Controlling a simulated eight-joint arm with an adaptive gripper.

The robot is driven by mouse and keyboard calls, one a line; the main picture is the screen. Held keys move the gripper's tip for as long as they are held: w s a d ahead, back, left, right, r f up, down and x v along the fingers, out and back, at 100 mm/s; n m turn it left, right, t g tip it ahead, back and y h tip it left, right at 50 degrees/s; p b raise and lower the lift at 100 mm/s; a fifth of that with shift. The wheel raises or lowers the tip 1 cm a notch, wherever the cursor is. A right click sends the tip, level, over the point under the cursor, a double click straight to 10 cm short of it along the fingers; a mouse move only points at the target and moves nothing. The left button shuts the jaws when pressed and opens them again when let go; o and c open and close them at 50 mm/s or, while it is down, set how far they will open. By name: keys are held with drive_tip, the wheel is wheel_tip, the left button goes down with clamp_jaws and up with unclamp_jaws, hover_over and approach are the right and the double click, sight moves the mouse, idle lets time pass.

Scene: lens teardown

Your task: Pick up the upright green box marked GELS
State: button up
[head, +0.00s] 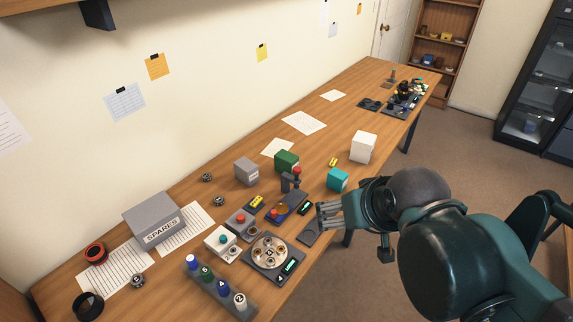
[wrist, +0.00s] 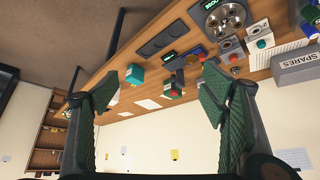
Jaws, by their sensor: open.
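The green box (head: 286,161) stands upright on the wooden table near its back, against no other box; no marking on it is readable. My gripper (head: 326,216) hangs at the table's front edge, to the right of and nearer than the green box. In the wrist view my gripper's fingers (wrist: 160,88) are spread wide with nothing between them.
A red-topped device (head: 292,179) stands just in front of the green box. A grey box (head: 246,171) is to its left, a teal box (head: 337,179) and white box (head: 363,147) to its right. A larger grey SPARES box (head: 154,220) and several devices crowd the near table.

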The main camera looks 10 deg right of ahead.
drive_tip(key=w+r+n+g+p, duration=0.1)
drive_tip(key=w+r+n+p, duration=0.1)
drive_tip(key=w+r+n, duration=0.65)
drive_tip(key=n+g+h+p, duration=0.2)
drive_tip(key=n+h+p, duration=0.3)
drive_tip(key=n, duration=1.4)
hover_over(285, 156)
drive_tip(key=s+a, duration=0.3)
wheel_tip(285, 156, down, 23)
drive_tip(key=shift+w+d+m, duration=0.1)
drive_tip(key=shift+d+m, duration=0.15)
drive_tip(key=shift+b+x, duration=0.35)
drive_tip(key=shift+x, duration=0.85)
